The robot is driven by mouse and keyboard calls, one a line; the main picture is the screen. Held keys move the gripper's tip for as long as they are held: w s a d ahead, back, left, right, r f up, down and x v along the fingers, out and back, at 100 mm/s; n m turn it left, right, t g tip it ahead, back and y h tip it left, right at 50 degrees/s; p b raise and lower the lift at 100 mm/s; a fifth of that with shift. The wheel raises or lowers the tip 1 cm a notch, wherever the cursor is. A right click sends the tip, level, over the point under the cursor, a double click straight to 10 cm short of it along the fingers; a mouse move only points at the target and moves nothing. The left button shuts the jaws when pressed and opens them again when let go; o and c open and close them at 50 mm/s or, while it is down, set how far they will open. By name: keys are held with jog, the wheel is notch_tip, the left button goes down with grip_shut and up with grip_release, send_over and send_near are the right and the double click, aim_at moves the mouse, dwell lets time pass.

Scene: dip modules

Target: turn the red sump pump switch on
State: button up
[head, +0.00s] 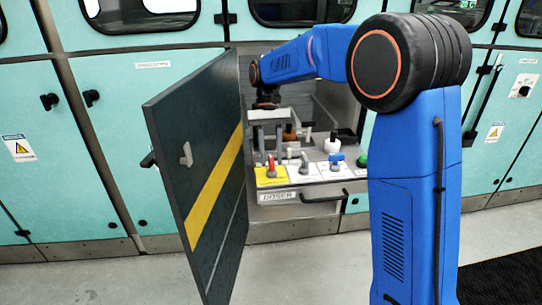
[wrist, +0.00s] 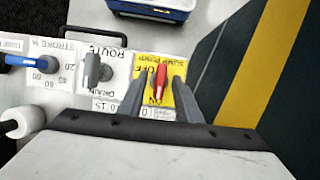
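The red sump pump switch (head: 270,166) is a small red lever on a yellow plate (head: 271,180) at the left front of the panel. In the wrist view the red lever (wrist: 161,82) stands on the yellow plate (wrist: 149,66), marked "SUMP PUMP" and "OFF", with a partly covered "ON" on the side nearer my gripper. Which mark the lever is set to I cannot tell. My gripper (wrist: 159,86) is open, with one finger on each side of the lever and visible gaps between. In the head view my gripper (head: 268,148) points down just above the lever.
A grey lever (wrist: 93,70) and a blue lever (wrist: 28,62) stand beside the red one. A white knob (head: 333,144) and green button (head: 362,160) are farther right. An open dark door (head: 195,165) with a yellow stripe stands close on the left. A handle (head: 325,197) juts out below.

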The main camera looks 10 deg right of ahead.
jog(key=shift+w+r, duration=0.1)
jog(key=shift+r, duration=0.05)
jog(key=v, duration=1.7)
jog(key=s+d+f+t, duration=0.1)
jog(key=s+d+t, duration=0.1)
jog(key=s+d, duration=0.35)
jog(key=s+d+t, duration=0.1)
jog(key=s+d, duration=0.1)
jog(key=s, duration=0.7)
jog(key=s+d+f+t, duration=0.1)
jog(key=s+d+t, duration=0.1)
jog(key=s+d, duration=0.35)
jog(key=s+d+f+t, duration=0.2)
jog(key=s+f, duration=0.5)
jog(key=s, duration=0.3)
jog(key=s+d+f+t, duration=0.2)
jog(key=s+d+f, duration=0.1)
jog(key=s+f, duration=0.5)
jog(key=shift+s+f, duration=0.25)
jog(key=shift+s, duration=0.8)
